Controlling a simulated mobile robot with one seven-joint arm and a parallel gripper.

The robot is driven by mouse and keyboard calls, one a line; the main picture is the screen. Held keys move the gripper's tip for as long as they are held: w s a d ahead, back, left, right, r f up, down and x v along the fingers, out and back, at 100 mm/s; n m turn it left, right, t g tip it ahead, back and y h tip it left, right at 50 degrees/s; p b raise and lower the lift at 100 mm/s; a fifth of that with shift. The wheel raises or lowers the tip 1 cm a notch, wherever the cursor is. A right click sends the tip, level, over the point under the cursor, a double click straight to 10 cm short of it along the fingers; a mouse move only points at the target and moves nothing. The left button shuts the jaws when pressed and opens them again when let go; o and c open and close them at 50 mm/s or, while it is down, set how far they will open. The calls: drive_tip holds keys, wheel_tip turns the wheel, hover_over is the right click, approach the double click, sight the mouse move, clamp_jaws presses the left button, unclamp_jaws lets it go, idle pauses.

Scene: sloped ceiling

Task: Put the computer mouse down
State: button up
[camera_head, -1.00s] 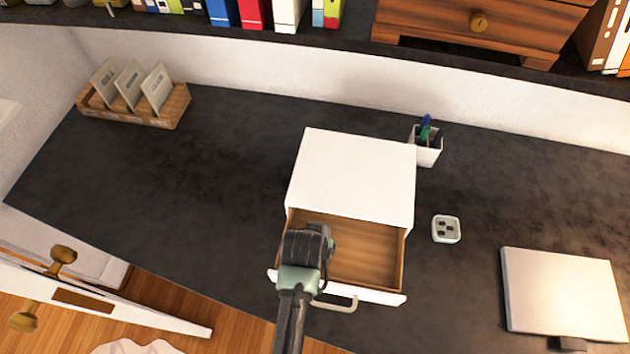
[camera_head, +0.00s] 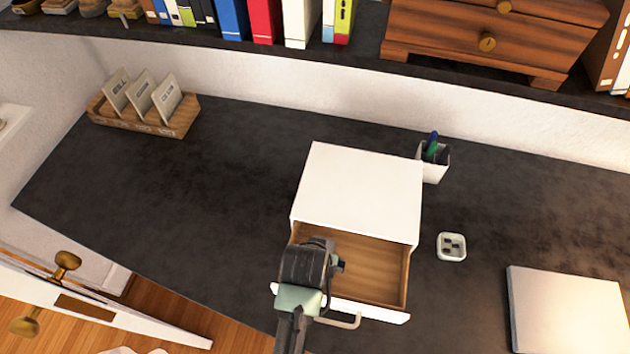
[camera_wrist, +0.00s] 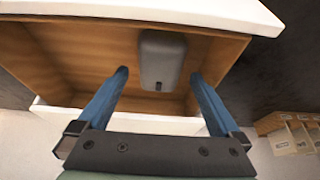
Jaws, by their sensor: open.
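The computer mouse (camera_wrist: 162,60) is a dark grey rounded block inside the open wooden drawer (camera_head: 378,272) of a white cabinet (camera_head: 358,192). In the wrist view it lies on the drawer floor, between and beyond the two blue fingers. My gripper (camera_wrist: 160,76) is open, with a gap visible on each side of the mouse. In the head view my gripper (camera_head: 318,264) is over the left part of the drawer, and my arm hides that part. I cannot make out the mouse for certain there.
A white pen cup (camera_head: 432,166) and a small white dish (camera_head: 451,247) stand right of the cabinet. A closed laptop (camera_head: 568,310) lies at the right. A wooden card holder (camera_head: 150,115) is at the back left. The dark desk (camera_head: 200,200) is clear left of the cabinet.

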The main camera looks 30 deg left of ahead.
drive_tip(key=a+v, duration=0.1)
drive_tip(key=v, duration=0.7)
drive_tip(key=shift+d+r, duration=0.35)
drive_tip(key=shift+d, duration=0.2)
drive_tip(key=shift+s, duration=0.1)
drive_tip(key=w+d+r+t, duration=0.2)
drive_tip(key=w+r+t, duration=0.25)
drive_tip(key=r, duration=0.55)
drive_tip(key=w+d+r+m+t+y, duration=0.1)
drive_tip(key=w+r+t, duration=0.2)
drive_tip(key=w+r, duration=0.45)
drive_tip(key=w+d+r+t, duration=0.2)
drive_tip(key=w+r+t, duration=0.15)
drive_tip(key=r, duration=0.85)
drive_tip(key=d+r+m+t, duration=0.1)
drive_tip(key=d+r+t, duration=0.15)
drive_tip(key=r, duration=0.55)
drive_tip(key=d+r+t, duration=0.1)
drive_tip(key=r+t, duration=0.2)
drive_tip(key=r, duration=0.5)
drive_tip(key=s+d+r+t+h, duration=0.1)
drive_tip(key=s+d+r+t, duration=0.1)
drive_tip(key=s+r, duration=0.3)
drive_tip(key=s+d+r+m+t+h, duration=0.1)
drive_tip(key=s+r+t, duration=0.3)
drive_tip(key=r, duration=0.8)
drive_tip(key=shift+s+d, duration=0.45)
drive_tip(key=shift+s, duration=0.1)
drive_tip(key=shift+t, duration=0.25)
